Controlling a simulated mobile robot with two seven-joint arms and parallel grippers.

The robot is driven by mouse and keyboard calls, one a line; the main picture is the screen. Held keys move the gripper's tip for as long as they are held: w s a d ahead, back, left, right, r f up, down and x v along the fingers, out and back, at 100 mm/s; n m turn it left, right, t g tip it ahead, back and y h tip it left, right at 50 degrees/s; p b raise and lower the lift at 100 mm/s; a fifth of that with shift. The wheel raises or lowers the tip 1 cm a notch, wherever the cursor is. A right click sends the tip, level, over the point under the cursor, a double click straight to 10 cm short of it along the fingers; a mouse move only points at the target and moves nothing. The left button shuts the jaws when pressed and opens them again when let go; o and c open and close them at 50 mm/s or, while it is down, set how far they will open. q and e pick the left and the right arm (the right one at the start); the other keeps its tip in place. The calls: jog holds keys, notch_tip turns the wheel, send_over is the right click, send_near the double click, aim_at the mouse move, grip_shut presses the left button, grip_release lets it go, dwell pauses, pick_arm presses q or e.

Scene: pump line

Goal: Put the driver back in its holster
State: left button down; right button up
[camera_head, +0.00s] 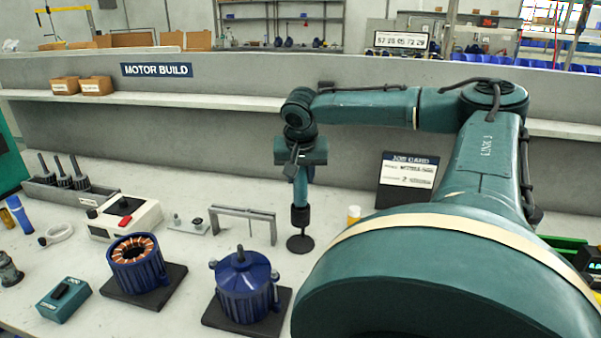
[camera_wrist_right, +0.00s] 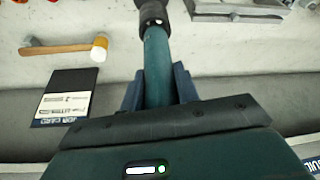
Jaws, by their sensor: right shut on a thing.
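My right gripper (camera_head: 300,166) is shut on the driver (camera_head: 300,190), a teal rod-like tool held upright, pointing down. In the right wrist view the driver (camera_wrist_right: 157,65) runs between the two blue fingers of the gripper (camera_wrist_right: 158,88). Its lower end meets a wider black collar (camera_head: 300,216), which also shows in the right wrist view (camera_wrist_right: 152,17). Below it are a thin stem and a dark round disc (camera_head: 300,243) at the bench. I cannot tell whether the collar is part of the driver or of the holster. No other holster is clear. My left gripper is out of view.
A grey metal bracket (camera_head: 243,211) stands left of the driver, with a blue motor housing (camera_head: 242,287) in front. A mallet (camera_wrist_right: 65,46) and the job card (camera_head: 407,180) are to the right. A shelf wall (camera_head: 220,135) runs behind.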

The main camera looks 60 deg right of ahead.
jog(key=shift+f+b, duration=0.4)
jog(key=shift+f, duration=0.4)
pick_arm(q)
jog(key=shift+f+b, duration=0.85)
jog(key=shift+b, duration=0.05)
pick_arm(e)
jog(key=shift+f, duration=1.75)
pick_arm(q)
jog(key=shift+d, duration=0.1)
pick_arm(e)
jog(key=shift+f, duration=0.2)
jog(key=o, duration=1.4)
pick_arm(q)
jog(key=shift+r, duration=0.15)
pick_arm(e)
jog(key=shift+r, duration=0.1)
